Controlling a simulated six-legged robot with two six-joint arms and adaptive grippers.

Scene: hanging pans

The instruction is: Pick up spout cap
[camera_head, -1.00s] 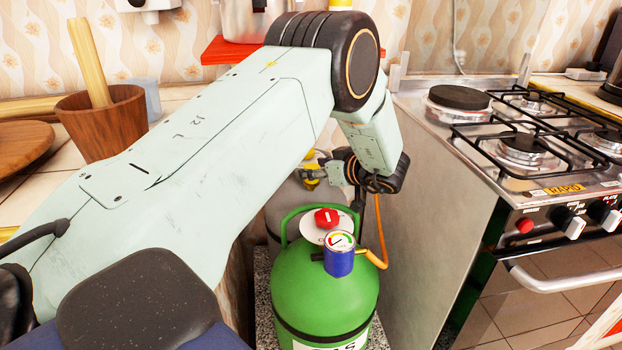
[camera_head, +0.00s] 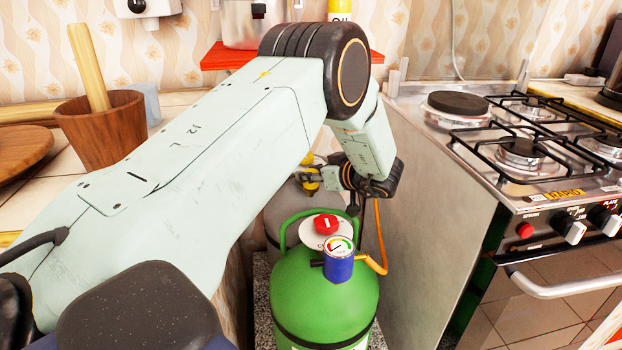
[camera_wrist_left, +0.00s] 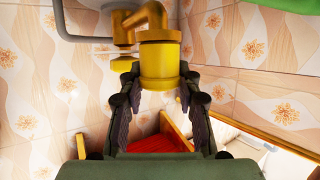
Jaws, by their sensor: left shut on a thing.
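The spout cap appears to be the yellow cylindrical piece (camera_wrist_left: 160,62) at the end of a yellow elbow, upper middle of the left wrist view. My left gripper (camera_wrist_left: 160,88) has its two dark fingers on either side of it, closed on its lower part. In the head view the left gripper (camera_head: 322,180) is behind the green gas bottle, with a bit of yellow (camera_head: 310,182) at its tip above a grey bottle. My own wrist partly hides that spot. The right gripper does not show.
A green gas bottle (camera_head: 322,290) with gauge and orange hose stands in front of the gripper. A grey bottle (camera_head: 287,207) is behind it. The stove's side panel (camera_head: 425,200) is close on the right. A wooden pot (camera_head: 103,127) stands on the left counter.

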